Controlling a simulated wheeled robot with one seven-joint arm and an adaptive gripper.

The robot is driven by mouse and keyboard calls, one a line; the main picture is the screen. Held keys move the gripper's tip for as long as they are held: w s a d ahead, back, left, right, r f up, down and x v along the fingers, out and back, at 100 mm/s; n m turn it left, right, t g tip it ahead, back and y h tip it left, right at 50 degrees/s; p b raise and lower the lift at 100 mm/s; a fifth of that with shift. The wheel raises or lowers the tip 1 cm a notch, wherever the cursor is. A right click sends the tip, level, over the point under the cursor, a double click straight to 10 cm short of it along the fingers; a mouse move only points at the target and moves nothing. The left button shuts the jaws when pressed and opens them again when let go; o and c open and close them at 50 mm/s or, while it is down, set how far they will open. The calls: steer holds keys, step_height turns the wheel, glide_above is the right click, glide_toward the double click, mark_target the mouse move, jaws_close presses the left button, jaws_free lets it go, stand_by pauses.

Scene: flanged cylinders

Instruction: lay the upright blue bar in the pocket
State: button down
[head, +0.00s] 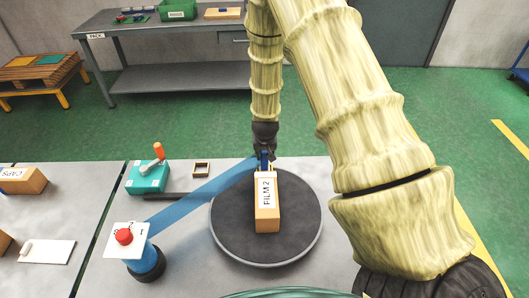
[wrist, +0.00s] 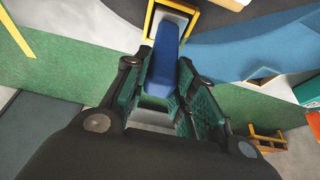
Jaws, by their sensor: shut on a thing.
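The blue bar (wrist: 163,62) is between the jaws of my gripper (wrist: 172,92) in the wrist view and points away from the wrist. In the head view my gripper (head: 265,143) points down, with a little of the bar (head: 264,161) showing below it, behind the FILM 2 box. A yellow-edged frame with a grey inside (wrist: 192,10) surrounds the bar's far end in the wrist view; it may be the pocket. I cannot tell whether the bar's end is inside it or above it. The box hides most of this in the head view.
The FILM 2 box (head: 267,211) stands on the dark round plate (head: 300,230), close to my gripper. A blue strip (head: 195,200) runs from the red-button post (head: 124,237) to the plate. A teal switch box (head: 148,177) and a small brown frame (head: 201,169) are to the left.

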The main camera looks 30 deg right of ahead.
steer(key=shift+f+b, duration=0.35)
steer(key=shift+f, duration=0.2)
stand_by(0.4)
steer(key=c, duration=1.1)
jaws_free()
steer(key=v, duration=1.2)
steer(key=shift+w, duration=0.15)
